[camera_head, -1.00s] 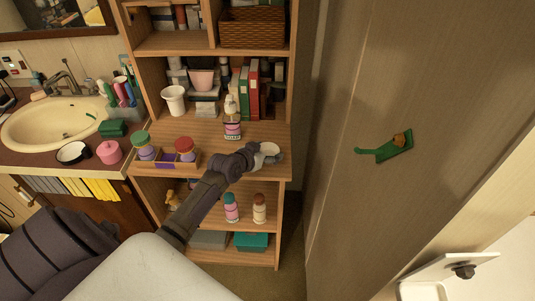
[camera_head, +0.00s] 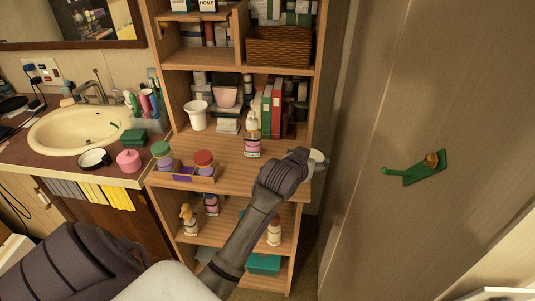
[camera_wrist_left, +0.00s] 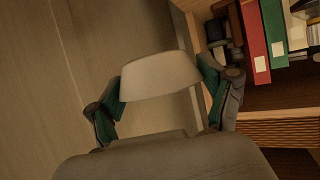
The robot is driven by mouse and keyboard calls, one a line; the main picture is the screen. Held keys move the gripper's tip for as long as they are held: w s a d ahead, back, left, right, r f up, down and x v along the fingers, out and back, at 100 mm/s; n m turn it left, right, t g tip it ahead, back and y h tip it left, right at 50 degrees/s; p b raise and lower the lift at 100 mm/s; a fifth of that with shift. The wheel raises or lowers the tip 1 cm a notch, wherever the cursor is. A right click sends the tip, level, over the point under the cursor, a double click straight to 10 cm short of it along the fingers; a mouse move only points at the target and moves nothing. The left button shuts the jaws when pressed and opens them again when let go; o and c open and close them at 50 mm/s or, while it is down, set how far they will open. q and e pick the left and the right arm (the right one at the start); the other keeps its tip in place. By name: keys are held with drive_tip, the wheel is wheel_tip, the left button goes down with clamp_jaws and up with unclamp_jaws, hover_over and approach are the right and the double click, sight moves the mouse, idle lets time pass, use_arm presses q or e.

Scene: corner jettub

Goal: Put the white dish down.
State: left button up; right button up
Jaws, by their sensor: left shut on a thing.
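The white dish (camera_head: 318,157) shows as a small pale piece beyond my left gripper (camera_head: 301,163) in the head view. My wrist hides most of it. In the left wrist view the dish (camera_wrist_left: 160,75) is a plain pale shape between the two green-and-grey fingers, and my left gripper is shut on it. In the head view the dish is at the right edge of the wooden shelf unit's middle board (camera_head: 225,176). Whether it touches the board cannot be told. My right gripper is not in view.
A soap bottle (camera_head: 252,136) stands left of my gripper. The board between caddy and gripper is mostly clear. A tan wall panel with a green hook (camera_head: 425,168) stands at the right.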

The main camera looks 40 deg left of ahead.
use_arm(q)
drive_tip(key=s+a+f+n+g+y+b, duration=0.1)
drive_tip(key=a+f+n+y, duration=0.1)
drive_tip(key=a, duration=0.4)
drive_tip(key=s+a+f+n+g+y+b, duration=0.1)
drive_tip(key=a+f+n+y+b, duration=0.1)
drive_tip(key=a, duration=0.5)
drive_tip(key=s+a+f+n+g+y+b, duration=0.1)
drive_tip(key=a+f+n+y+b, duration=0.1)
drive_tip(key=a, duration=0.4)
drive_tip(key=shift+a+f+n+y, duration=0.2)
drive_tip(key=shift+a+n+y, duration=0.1)
drive_tip(key=shift+n+y, duration=0.15)
drive_tip(key=shift+s+a+f, duration=0.1)
drive_tip(key=shift+a+f, duration=0.2)
drive_tip(key=shift+f, duration=0.05)
drive_tip(key=shift+f+b, duration=0.3)
drive_tip(key=shift+f, duration=1.55)
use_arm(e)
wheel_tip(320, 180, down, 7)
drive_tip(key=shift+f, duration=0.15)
use_arm(q)
drive_tip(key=shift+f, duration=0.2)
drive_tip(key=o, duration=1.1)
drive_tip(key=shift+r, duration=0.1)
